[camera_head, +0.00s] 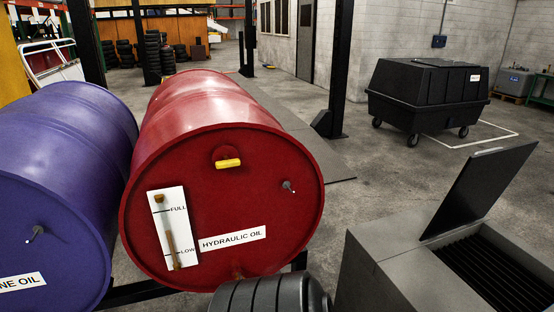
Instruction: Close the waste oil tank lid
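The waste oil tank (390,262) is a grey metal box at the lower right, cut off by the bottom and right edges of the picture. Its flat dark lid (484,190) stands open, raised and tilted up from the far side of the opening. A dark slatted grate (500,275) shows inside the opening. Neither of my grippers is in view.
A red hydraulic oil drum (240,160) and a purple drum (60,180) lie on a rack at left. A dark ribbed round thing (270,295) is at the bottom centre, left of the tank. A black wheeled bin (425,90) stands behind on open floor.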

